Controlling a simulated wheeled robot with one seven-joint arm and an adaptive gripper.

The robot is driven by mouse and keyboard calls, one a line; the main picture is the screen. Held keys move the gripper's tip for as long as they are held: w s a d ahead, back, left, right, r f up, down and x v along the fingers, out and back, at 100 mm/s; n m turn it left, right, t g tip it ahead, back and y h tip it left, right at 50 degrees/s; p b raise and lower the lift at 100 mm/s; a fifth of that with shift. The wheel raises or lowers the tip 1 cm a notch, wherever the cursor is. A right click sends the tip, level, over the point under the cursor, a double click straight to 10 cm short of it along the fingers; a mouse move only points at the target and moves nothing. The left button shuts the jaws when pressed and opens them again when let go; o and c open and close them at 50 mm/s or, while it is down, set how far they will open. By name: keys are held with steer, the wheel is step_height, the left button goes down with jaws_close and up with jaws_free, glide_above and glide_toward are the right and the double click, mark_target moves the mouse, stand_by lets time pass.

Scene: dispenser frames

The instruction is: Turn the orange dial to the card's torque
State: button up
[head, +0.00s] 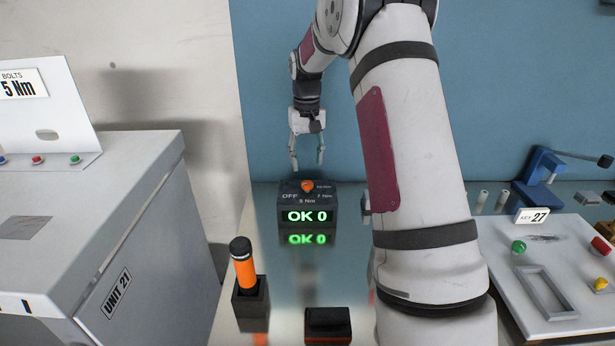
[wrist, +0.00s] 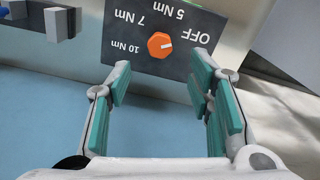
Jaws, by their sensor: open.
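The orange dial (head: 307,186) sits on top of a dark dispenser box (head: 290,204). Around it are the marks OFF, 5 Nm, 7 Nm and 10 Nm. In the wrist view the dial (wrist: 160,45) shows a pale pointer mark turned toward OFF. The box's front display (head: 306,216) reads OK 0 in green. The card (head: 20,84) at the far left reads BOLTS and 5 Nm, close to the picture's edge. My gripper (head: 307,165) is open and empty above the dial, fingers pointing down. In the wrist view the fingertips (wrist: 162,63) are spread wide, apart from the dial.
An orange-handled tool (head: 244,271) stands in a dark holder in front of the box. A dark block (head: 328,325) lies nearer. A grey cabinet (head: 120,250) fills the left. A panel (head: 545,270) with a KEY 27 card is at the right. A blue wall stands behind.

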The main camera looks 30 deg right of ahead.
mark_target(307, 182)
step_height(307, 182, down, 7)
steer(key=shift+r+p, duration=0.1)
steer(key=shift+p, duration=0.35)
jaws_close()
